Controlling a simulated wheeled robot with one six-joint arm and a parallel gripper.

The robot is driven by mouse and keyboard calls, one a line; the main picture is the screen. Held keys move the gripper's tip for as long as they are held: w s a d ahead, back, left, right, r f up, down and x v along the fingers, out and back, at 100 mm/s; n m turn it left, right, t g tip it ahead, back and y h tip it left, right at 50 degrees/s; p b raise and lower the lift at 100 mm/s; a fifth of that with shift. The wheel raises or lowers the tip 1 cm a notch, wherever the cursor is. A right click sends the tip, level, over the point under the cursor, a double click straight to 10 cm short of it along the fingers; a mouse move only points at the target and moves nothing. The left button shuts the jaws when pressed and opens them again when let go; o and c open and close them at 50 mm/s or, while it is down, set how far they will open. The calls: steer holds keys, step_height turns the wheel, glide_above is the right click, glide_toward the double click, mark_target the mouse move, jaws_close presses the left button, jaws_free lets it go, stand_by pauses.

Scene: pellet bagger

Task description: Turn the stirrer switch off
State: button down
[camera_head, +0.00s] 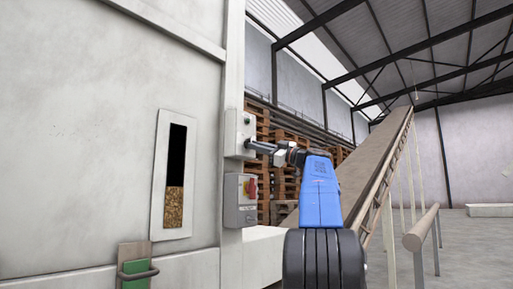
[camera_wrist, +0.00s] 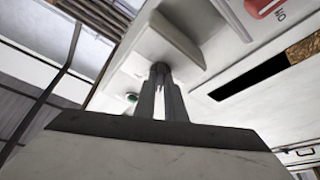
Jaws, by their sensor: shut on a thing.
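A small upper grey switch box (camera_head: 231,137) is fixed to the edge of the machine's wall. It carries a small green button or lamp (camera_head: 247,121), also seen in the wrist view (camera_wrist: 131,97). My gripper (camera_head: 256,146) reaches this box from the right. I see no readable label naming the stirrer.
A window with brown pellets (camera_head: 174,207) and a green flap (camera_head: 135,270) are to the left. Pallets (camera_head: 285,180) and a sloping conveyor (camera_head: 372,160) stand behind my arm.

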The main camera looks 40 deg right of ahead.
stand_by(0.3)
steer(key=c, duration=1.8)
jaws_free()
steer(key=shift+s, duration=0.1)
steer(key=v, duration=1.7)
steer(key=shift+s+d+f, duration=0.1)
steer(key=shift+d, duration=0.05)
